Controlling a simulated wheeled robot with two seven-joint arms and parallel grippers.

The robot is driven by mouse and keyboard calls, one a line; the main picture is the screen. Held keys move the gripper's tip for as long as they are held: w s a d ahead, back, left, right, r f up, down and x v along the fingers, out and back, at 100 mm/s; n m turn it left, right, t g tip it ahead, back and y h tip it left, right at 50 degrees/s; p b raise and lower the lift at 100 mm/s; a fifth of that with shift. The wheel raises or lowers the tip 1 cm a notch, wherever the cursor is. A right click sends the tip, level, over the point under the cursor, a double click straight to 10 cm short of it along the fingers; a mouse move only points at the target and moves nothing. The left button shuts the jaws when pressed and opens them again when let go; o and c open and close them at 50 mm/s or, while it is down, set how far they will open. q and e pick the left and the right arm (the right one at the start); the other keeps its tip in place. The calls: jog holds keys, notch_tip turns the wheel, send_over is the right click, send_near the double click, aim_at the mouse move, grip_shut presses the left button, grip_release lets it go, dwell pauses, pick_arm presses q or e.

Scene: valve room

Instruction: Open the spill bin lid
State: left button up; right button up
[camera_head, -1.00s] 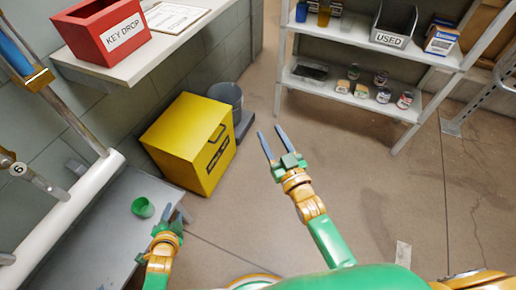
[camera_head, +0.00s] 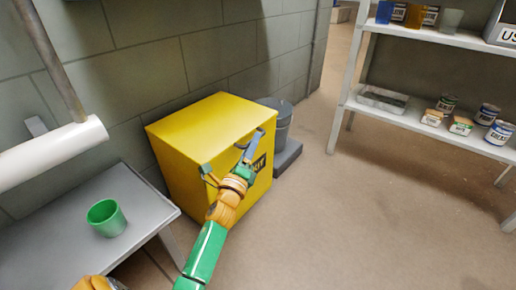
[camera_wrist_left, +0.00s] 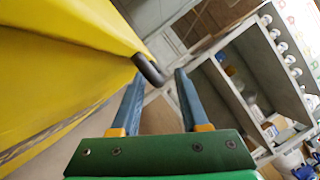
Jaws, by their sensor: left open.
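The yellow spill bin (camera_head: 200,122) stands on the floor against the wall, its lid down. My left gripper (camera_head: 234,155) is at the bin's front face, near the top edge, and hides part of the front and its dark label. In the left wrist view the yellow bin (camera_wrist_left: 60,60) fills the left side. A dark handle bar (camera_wrist_left: 150,70) sticks out from it, at the mouth of my open left gripper (camera_wrist_left: 160,73), close to the left fingertip. I cannot tell whether they touch.
A grey bucket (camera_head: 276,122) stands behind the bin on the right. A grey bench (camera_head: 60,245) with a green cup (camera_head: 106,217) is at the left, below a white pipe (camera_head: 50,152). A shelf rack (camera_head: 415,112) stands at the right. The floor between is clear.

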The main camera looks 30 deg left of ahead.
pick_arm(q)
jog(key=shift+w+a+r, duration=0.1)
jog(key=shift+w+a, duration=0.1)
jog(key=shift+w, duration=0.5)
grip_shut()
dwell(0.9)
